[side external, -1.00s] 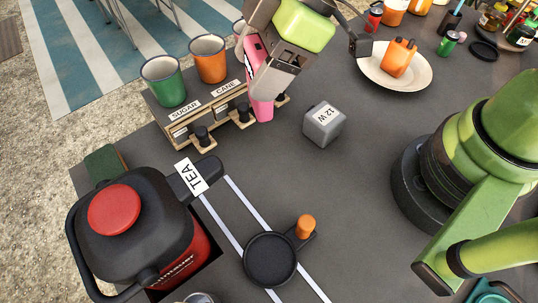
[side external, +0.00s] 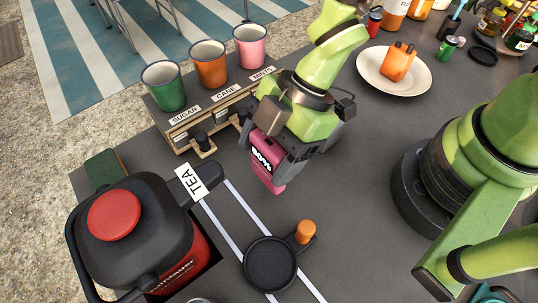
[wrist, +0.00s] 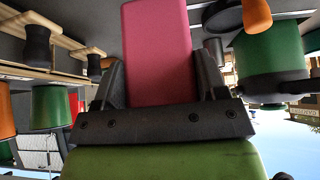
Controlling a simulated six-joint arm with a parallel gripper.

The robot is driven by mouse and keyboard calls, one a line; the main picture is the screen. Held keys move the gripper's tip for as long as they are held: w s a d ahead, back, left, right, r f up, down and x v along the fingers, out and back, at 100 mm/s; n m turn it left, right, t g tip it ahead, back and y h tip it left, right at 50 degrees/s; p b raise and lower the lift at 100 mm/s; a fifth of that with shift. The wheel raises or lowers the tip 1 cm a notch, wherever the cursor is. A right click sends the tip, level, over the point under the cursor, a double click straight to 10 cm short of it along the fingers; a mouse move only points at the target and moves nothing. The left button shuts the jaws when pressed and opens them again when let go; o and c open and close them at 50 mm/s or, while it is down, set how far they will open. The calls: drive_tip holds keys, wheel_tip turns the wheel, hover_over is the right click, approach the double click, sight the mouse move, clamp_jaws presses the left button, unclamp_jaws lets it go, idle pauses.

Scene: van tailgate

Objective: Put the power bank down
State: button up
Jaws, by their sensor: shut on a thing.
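In the wrist view the pink power bank (wrist: 158,50) sits between the two dark fingers of my gripper (wrist: 160,85).
A wooden dispenser (side external: 190,125) with green, orange and pink cups stands behind left. A red-and-black dispenser (side external: 130,225) labelled TEA is front left. A plate (side external: 372,75) holding an orange item is at the back right.

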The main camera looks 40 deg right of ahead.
drive_tip(key=shift+f, duration=1.1)
drive_tip(key=shift+f, duration=0.15)
drive_tip(key=o, duration=1)
drive_tip(key=shift+o, duration=0.2)
drive_tip(key=shift+r, duration=0.35)
drive_tip(key=v, duration=1.1)
drive_tip(key=shift+d+r, duration=0.25)
drive_tip(key=shift+r, duration=0.05)
